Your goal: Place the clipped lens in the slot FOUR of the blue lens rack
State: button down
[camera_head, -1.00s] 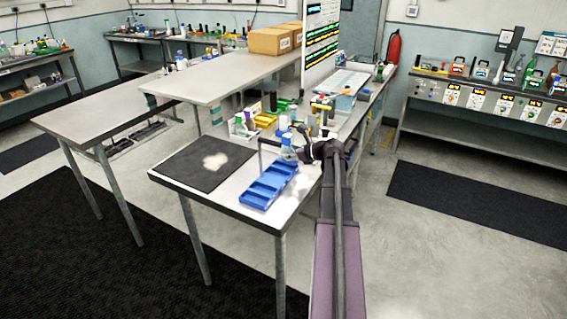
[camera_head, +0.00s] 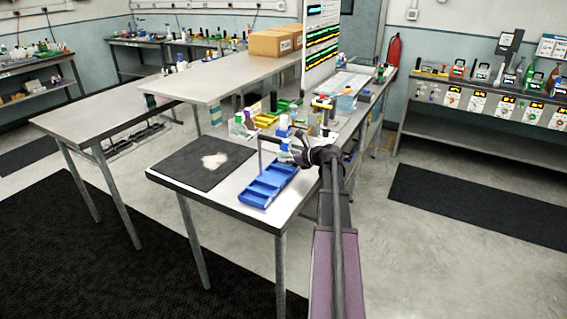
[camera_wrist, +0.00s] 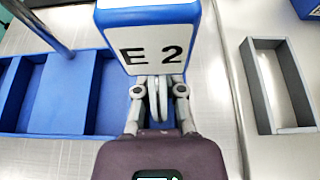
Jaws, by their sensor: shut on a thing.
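The blue lens rack (camera_head: 256,194) lies on the near end of the bench in the head view. Its open compartments also show at the left in the wrist view (camera_wrist: 88,95); I cannot read any slot numbers. My gripper (camera_wrist: 157,92) is shut on a grey rounded clip, seen edge-on between the fingertips. My gripper and the plate hide part of the rack. In the head view, my gripper (camera_head: 292,155) is above the rack's far end.
A dark mat (camera_head: 195,170) lies left of the rack. A grey rectangular frame (camera_wrist: 249,85) lies to the right in the wrist view. A thin dark rod (camera_wrist: 40,28) rises near the rack. Several bottles and yellow bins (camera_head: 265,121) stand farther back on the bench.

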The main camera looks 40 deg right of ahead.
jog(key=shift+f, duration=0.2)
jog(key=c, duration=0.7)
grip_release()
jog(key=shift+r, duration=0.1)
jog(key=shift+c, duration=0.2)
jog(key=shift+r, duration=0.1)
jog(key=shift+s+d+r+p, duration=0.2)
jog(key=shift+s+r+p, duration=0.1)
jog(key=shift+s, duration=0.2)
jog(key=p+v, duration=0.3)
jog(key=v, duration=0.6)
jog(key=shift+s+d+r+p, duration=0.1)
jog(key=shift+s+r+p, duration=0.1)
jog(key=shift+s+p, duration=0.15)
jog(key=shift+s+d+r, duration=0.15)
jog(key=shift+s+d, duration=0.05)
jog(key=shift+s, duration=0.25)
